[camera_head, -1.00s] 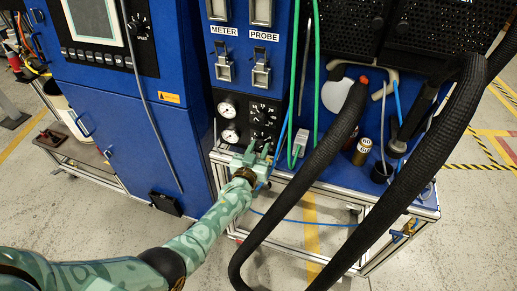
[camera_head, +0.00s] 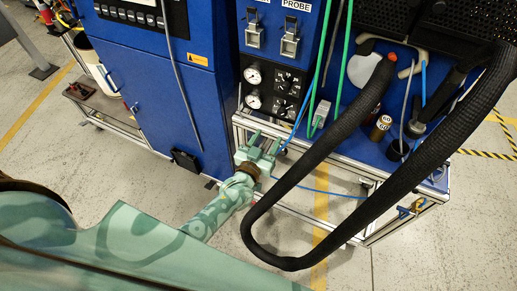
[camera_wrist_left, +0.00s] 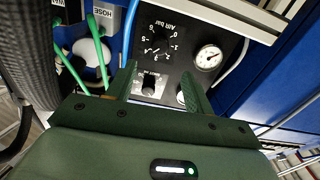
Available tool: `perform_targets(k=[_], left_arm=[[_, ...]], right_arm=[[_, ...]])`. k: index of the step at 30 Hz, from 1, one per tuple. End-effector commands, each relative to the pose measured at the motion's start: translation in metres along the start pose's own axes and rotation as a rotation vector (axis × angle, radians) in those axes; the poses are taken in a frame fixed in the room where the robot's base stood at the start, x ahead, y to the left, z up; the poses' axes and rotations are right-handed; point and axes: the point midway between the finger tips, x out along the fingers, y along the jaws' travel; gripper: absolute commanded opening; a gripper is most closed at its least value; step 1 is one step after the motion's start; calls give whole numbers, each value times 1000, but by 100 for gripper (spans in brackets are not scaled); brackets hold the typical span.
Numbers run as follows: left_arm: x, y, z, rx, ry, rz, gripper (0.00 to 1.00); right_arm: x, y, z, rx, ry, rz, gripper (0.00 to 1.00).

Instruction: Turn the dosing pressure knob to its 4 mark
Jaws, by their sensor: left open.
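The black control panel (camera_head: 270,92) on the blue cabinet carries two dark knobs, an upper one (camera_head: 286,83) and a lower one (camera_head: 284,108), beside two white gauges. In the left wrist view, one knob's dial (camera_wrist_left: 158,48) has numbers and the words "AIR bar"; another knob (camera_wrist_left: 149,85) shows between the fingers. I cannot read which is the dosing pressure knob, nor its pointer setting. My left gripper (camera_head: 262,146) is open and empty, below and in front of the panel, apart from the knobs. My right gripper is out of view.
A thick black hose (camera_head: 330,145) loops down just right of my left gripper. Green and blue thin hoses hang beside the panel. A metal-framed cart (camera_head: 400,225) stands at right. The floor in front is clear.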

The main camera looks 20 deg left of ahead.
Motion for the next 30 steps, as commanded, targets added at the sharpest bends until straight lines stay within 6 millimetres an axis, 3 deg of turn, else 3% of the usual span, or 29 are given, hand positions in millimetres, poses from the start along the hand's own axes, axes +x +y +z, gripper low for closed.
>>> perform_targets(k=[3, 9, 30], left_arm=[[-27, 0, -1, 0, -1, 0, 52], [-52, 0, 1, 2, -2, 1, 52], [-56, 2, 8, -11, -34, 12, 52]], right_arm=[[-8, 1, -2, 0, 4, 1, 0], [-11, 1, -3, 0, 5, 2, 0], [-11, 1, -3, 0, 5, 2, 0]])
